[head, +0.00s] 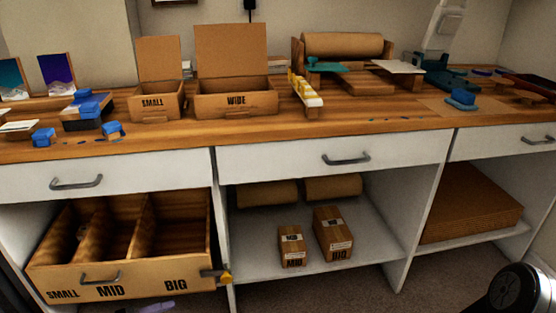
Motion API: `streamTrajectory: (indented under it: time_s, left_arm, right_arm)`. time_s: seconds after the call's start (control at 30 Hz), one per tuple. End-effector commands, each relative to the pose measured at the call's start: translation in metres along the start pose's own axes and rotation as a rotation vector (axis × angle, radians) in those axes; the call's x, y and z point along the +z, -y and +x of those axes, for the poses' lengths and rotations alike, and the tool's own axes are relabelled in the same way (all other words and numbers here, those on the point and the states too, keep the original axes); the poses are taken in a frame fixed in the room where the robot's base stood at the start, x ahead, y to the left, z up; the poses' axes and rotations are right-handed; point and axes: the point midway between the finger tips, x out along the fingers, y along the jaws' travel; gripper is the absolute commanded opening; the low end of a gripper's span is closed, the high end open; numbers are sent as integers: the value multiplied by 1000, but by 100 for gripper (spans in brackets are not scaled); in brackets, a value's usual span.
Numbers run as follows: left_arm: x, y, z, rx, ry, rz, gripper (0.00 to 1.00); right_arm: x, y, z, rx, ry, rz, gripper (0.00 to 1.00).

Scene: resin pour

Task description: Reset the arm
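Neither of my grippers can be made out in the head view. A rounded black and grey part of my arm (520,288) shows at the bottom right corner, with no fingers visible. The wooden counter (400,128) stands in front of me. Below it at the left, an open wooden drawer (135,272) has three compartments, labelled SMALL, MID and BIG. A small object sits in its left compartment, too dark to identify.
Open SMALL (157,107) and WIDE (236,107) boxes stand on the counter, near blue pieces (43,137) and a yellow-topped strip (303,92). MID (291,246) and BIG (333,233) cartons sit on the lower shelf. Stacked cardboard (470,203) is at right. The counter's front edge is mostly clear.

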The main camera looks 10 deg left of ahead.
Motion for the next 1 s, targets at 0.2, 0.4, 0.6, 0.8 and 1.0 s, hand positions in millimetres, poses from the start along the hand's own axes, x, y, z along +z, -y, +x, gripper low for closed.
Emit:
streamTrajectory:
  time_s: [0.2,0.4,0.6,0.8,1.0]
  left_arm:
    - [24,16,64,-100,100,-53,55]
    - [78,44,142,-280,230,-105,55]
    - [200,99,213,-663,395,-73,55]
    - [278,132,199,-969,405,96,55]
    - [301,132,173,-1097,349,262,55]
  right_arm:
    - [0,0,0,0,1,0,73]
    - [0,0,0,0,1,0,73]
    - [0,0,0,0,1,0,73]
    - [0,0,0,0,1,0,73]
    - [0,0,0,0,1,0,73]
